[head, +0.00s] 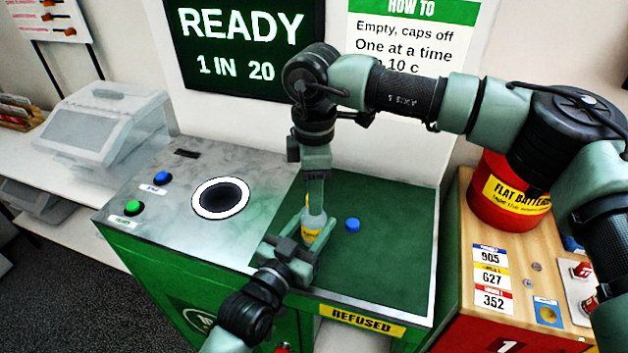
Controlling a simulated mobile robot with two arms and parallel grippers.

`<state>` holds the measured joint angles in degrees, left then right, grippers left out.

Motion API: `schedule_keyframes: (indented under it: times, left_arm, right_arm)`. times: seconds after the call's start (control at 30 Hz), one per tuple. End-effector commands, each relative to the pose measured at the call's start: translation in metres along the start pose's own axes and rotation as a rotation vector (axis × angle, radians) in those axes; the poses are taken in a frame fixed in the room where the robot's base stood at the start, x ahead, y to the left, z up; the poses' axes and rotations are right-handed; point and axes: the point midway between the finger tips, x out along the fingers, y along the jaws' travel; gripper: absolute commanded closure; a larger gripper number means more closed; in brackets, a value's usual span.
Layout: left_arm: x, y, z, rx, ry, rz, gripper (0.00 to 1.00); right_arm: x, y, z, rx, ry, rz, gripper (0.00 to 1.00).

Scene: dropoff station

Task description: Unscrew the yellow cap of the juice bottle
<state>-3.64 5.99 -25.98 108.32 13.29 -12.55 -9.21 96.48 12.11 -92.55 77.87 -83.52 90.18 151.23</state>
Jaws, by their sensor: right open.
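The juice bottle (314,223), clear with a yellow label, stands about upright at the left part of the green mat (393,250). My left gripper (304,244) comes from the front, with its fingers around the lower bottle, and looks shut on it. My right gripper (314,196) points down from above, open, with its fingertips at the bottle's top. Only a sliver of the yellow cap (307,200) shows; the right fingers hide most of it. I cannot tell whether they touch it.
A loose blue cap (353,225) lies on the mat right of the bottle. A round black-holed intake (220,197) is at left, with blue (161,178) and green (132,208) buttons. A red battery bucket (505,200) stands at right. The mat's right part is clear.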

Motion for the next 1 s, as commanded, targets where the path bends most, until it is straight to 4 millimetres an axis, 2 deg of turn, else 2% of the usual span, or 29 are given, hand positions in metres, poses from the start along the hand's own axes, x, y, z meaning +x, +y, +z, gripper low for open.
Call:
schedule_keyframes:
  times: [0.2, 0.37, 0.77, 0.87, 1.0]
  left_arm:
    - [-0.0001, 0.0, 0.0013, 0.0, -0.003, 0.0, 1.0]
    - [-0.0001, 0.0001, 0.0013, 0.0, -0.003, 0.0, 1.0]
    - [-0.0002, 0.0002, 0.0014, 0.0, -0.003, 0.0, 1.0]
    - [-0.0002, 0.0002, 0.0014, 0.0, -0.003, 0.0, 1.0]
    - [-0.0002, 0.0002, 0.0014, 0.0, -0.003, 0.0, 1.0]
  right_arm:
    - [0.0003, 0.0001, 0.0001, 0.0, 0.0, 0.0, 0.57]
    - [0.0001, 0.0002, 0.0001, 0.0, 0.0, 0.001, 1.0]
    - [-0.0002, 0.0004, 0.0, -0.036, 0.0, 0.001, 1.0]
    - [-0.0003, 0.0004, -0.0001, -0.163, 0.0, 0.001, 1.0]
    - [-0.0004, 0.0008, -0.0002, -0.457, 0.0, 0.002, 1.0]
